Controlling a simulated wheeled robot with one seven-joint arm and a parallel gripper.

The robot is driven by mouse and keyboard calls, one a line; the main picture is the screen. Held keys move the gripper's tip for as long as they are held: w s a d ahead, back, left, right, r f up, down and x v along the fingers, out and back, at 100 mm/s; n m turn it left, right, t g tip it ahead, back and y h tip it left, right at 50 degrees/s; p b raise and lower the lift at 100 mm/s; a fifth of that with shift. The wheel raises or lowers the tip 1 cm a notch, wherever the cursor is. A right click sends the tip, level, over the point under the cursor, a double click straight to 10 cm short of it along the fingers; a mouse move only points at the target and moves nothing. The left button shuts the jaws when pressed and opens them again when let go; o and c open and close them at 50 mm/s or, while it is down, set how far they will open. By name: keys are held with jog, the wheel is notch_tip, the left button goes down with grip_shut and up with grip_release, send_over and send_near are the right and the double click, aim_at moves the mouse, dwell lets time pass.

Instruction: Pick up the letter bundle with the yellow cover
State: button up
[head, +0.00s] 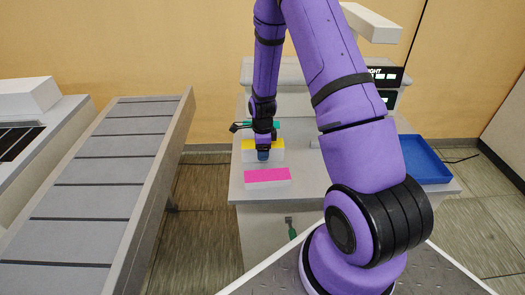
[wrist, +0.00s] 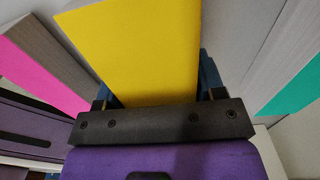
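The letter bundle with the yellow cover (head: 249,144) lies on the grey counter in the head view, partly hidden by my gripper (head: 263,155). In the wrist view the yellow cover (wrist: 140,45) fills the space between the blue fingers of my gripper (wrist: 160,95). One finger is on each side of the bundle, close to its edges. I see no clear gap, but I cannot tell whether the fingers press on it. The bundle looks low, at counter level; its underside is hidden.
A pink-covered bundle (head: 268,176) lies in front of the yellow one, and a teal-covered bundle (wrist: 292,88) lies on its other side. A blue tray (head: 424,160) is at the counter's right. A conveyor (head: 100,180) stands to the left.

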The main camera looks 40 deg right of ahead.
jog(key=c, duration=0.6)
jog(key=shift+r, duration=0.1)
